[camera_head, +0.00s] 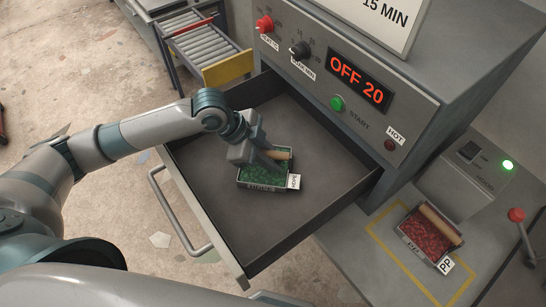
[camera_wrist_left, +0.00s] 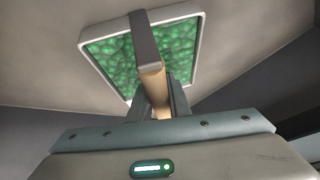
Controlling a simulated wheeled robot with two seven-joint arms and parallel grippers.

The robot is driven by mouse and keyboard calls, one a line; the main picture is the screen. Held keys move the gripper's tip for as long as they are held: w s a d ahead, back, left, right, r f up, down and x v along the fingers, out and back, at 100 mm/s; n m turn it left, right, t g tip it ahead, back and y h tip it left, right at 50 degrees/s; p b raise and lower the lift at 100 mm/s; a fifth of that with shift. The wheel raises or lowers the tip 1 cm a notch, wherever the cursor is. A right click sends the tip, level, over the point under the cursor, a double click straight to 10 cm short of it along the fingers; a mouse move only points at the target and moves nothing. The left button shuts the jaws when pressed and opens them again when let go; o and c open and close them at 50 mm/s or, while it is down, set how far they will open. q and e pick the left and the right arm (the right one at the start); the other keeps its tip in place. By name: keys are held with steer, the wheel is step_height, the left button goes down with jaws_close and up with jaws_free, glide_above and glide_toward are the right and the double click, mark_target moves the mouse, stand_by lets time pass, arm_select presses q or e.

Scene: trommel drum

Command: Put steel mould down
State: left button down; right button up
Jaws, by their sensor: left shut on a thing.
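A steel mould (camera_head: 262,186) filled with green pellets sits inside the open drawer (camera_head: 315,215), toward its left-middle part. It has a wooden handle bar across it and a white tag reading HDPE or similar. My left gripper (camera_head: 272,160) is over the mould and shut on its handle. In the left wrist view the gripper (camera_wrist_left: 158,100) closes on the wooden handle (camera_wrist_left: 153,78), with the green-filled mould (camera_wrist_left: 105,62) beyond it. I cannot tell whether the mould's base touches the drawer floor. My right gripper is not in view.
The oven front (camera_head: 350,80) shows OFF 20, two knobs, a green START button and a HOT lamp. A second mould with red pellets (camera_head: 427,232), tagged PP, stands on the right bench within yellow lines. A roller conveyor (camera_head: 200,45) is at the top left. The rest of the drawer is clear.

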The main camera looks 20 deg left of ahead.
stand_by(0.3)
arm_select(q)
steer(key=c, duration=1.6)
jaws_free()
steer(key=shift+c, duration=0.2)
steer(key=b+v, duration=0.2)
steer(key=v, duration=0.8)
steer(key=shift+a+r, duration=0.1)
steer(key=shift+r, duration=0.05)
steer(key=shift+v, duration=0.8)
